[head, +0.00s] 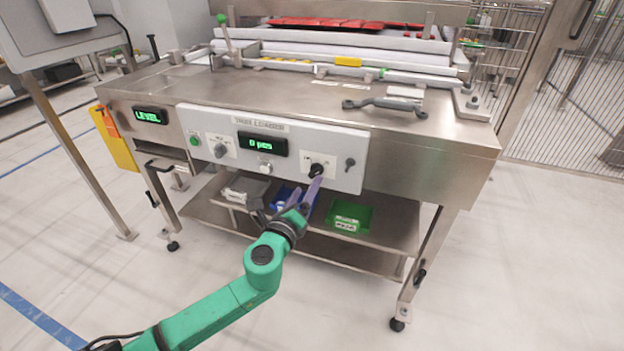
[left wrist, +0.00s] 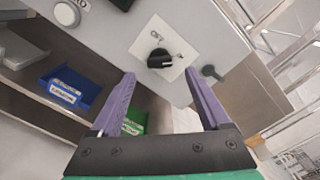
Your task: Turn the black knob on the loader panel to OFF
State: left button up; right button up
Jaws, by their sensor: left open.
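The loader panel (head: 345,153) is a light grey box on the front of a steel table. The black knob (head: 316,169) sits on a white plate on the panel's right half. In the left wrist view the black knob (left wrist: 159,58) shows whole, ahead of the fingertips and apart from them, with a white line on its grip. My left gripper (head: 309,190) is open, with purple fingers pointing up at the knob from just below. The left wrist view shows its two spread fingers (left wrist: 160,80) with nothing between them. My right gripper is not in view.
Left of the knob are a display reading "0 pcs" (head: 262,144), a grey knob (head: 219,150) and a green button (head: 194,140). A dark key-like part (head: 350,163) is close on its right. Blue (head: 310,207) and green (head: 350,217) bins stand on the shelf below.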

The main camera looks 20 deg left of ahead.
aim_at(314, 175)
pick_arm(q)
jog(key=w, duration=0.5)
jog(key=shift+w+d+f, duration=0.1)
jog(key=shift+d, duration=0.05)
grip_shut()
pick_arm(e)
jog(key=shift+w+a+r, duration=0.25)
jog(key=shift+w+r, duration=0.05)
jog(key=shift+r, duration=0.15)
